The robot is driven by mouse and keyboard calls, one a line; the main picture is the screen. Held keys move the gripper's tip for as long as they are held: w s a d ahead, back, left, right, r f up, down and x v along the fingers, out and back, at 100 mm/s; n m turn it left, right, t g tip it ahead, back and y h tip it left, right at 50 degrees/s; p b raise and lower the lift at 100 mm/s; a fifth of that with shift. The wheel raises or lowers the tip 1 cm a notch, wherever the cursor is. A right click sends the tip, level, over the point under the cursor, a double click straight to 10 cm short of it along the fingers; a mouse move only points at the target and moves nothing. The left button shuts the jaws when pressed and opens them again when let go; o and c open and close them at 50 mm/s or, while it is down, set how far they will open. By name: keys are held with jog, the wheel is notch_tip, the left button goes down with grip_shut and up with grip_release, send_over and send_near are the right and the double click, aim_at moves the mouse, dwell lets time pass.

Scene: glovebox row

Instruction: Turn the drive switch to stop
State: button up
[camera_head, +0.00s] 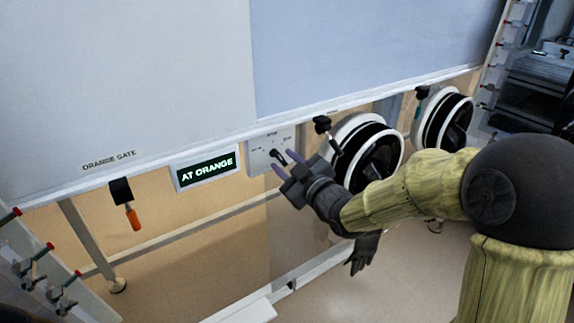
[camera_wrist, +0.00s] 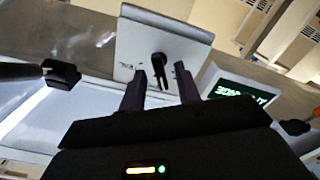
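The drive switch is a black knob (camera_head: 278,157) on a pale panel (camera_head: 259,144) with small labels, set on the front of the glovebox. In the wrist view the knob (camera_wrist: 159,68) shows just beyond my fingertips, roughly between them, on its panel (camera_wrist: 135,40). My gripper (camera_head: 285,163) is at the panel with its two purple fingers apart. In the wrist view my gripper (camera_wrist: 160,70) is open, with a gap between the fingers. Whether either finger touches the knob cannot be told. The panel's labels are too small to read.
A display (camera_head: 207,170) left of the panel reads "AT ORANGE". An orange-handled lever (camera_head: 132,216) hangs further left under the "ORANGE GATE" label (camera_head: 109,160). A black-knobbed clamp (camera_head: 323,126) and a round glove port (camera_head: 366,155) are close on the right, with a second port (camera_head: 443,120) beyond.

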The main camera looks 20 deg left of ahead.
grip_shut()
jog(key=shift+r+m, duration=0.1)
jog(key=shift+m, duration=0.2)
jog(key=m+p, duration=0.2)
jog(key=shift+m, duration=0.4)
jog(key=shift+m+p, duration=0.75)
jog(key=shift+m, duration=0.45)
